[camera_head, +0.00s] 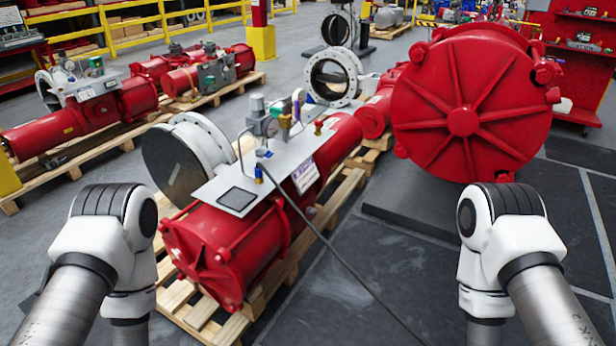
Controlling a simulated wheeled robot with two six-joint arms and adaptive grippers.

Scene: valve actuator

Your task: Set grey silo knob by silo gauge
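A red valve actuator (232,243) lies on a wooden pallet in the middle of the head view. A light metal plate (213,191) on top of it carries small fittings. Among them are an upright grey cylinder (257,104), a brass-coloured fitting (285,122) and a purple part (296,108). At this size I cannot tell which fitting is the grey silo knob or which is the silo gauge, and no dial can be read. Both my arms show at the lower left and lower right, bent downward. Neither gripper shows in the view.
A large round red actuator (470,105) stands at the right. A dark cable (325,240) runs from the plate to the floor. A wooden pallet (268,290) sticks out beneath the middle actuator. More red actuators (140,98) lie at the left. Dark floor (385,265) is open between.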

